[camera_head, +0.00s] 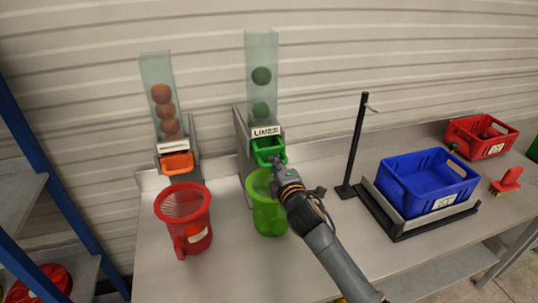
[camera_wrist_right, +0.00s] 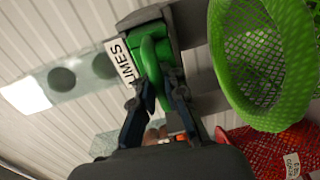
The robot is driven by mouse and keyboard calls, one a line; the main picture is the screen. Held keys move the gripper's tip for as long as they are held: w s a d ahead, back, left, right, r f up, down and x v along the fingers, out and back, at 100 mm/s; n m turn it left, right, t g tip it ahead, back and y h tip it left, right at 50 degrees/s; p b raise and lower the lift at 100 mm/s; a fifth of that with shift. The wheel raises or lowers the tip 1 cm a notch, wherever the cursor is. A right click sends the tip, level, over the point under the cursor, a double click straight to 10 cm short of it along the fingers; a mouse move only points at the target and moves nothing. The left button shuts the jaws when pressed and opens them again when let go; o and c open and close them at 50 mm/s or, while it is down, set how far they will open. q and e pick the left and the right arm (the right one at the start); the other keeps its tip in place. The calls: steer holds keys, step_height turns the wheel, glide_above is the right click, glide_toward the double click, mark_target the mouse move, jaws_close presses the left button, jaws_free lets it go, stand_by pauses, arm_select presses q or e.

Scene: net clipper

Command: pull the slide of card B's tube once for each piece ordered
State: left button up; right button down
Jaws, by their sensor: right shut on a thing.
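The limes tube (camera_head: 262,50) is clear and upright, with two green limes (camera_head: 261,76) visible in it and a LIMES label (camera_head: 266,131) below. Its green slide (camera_head: 268,147) sits under the label and also shows in the wrist view (camera_wrist_right: 155,55). My right gripper (camera_head: 277,163) is shut on the slide's handle; its fingers (camera_wrist_right: 163,92) lie on either side of the handle in the wrist view. A second clear tube (camera_head: 156,72) at the left holds several orange-brown balls (camera_head: 162,94) above an orange slide (camera_head: 177,163). No card marked B is readable. My left gripper is out of view.
A green mesh basket (camera_head: 268,215) stands below the limes slide, close to my right gripper. A red mesh basket (camera_head: 190,220) stands left. A blue crate (camera_head: 412,197) on a dark tray, a black stand (camera_head: 354,150), a red crate (camera_head: 489,147) and a red brush (camera_head: 508,180) stand right.

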mark_target(270, 154)
steer(key=shift+f+b+x, duration=0.2)
steer(key=shift+b+x, duration=0.95)
steer(key=shift+x, duration=1.15)
steer(key=c, duration=1.5)
jaws_free()
steer(key=shift+o, duration=0.9)
steer(key=shift+r, duration=0.1)
steer(key=shift+r, duration=0.1)
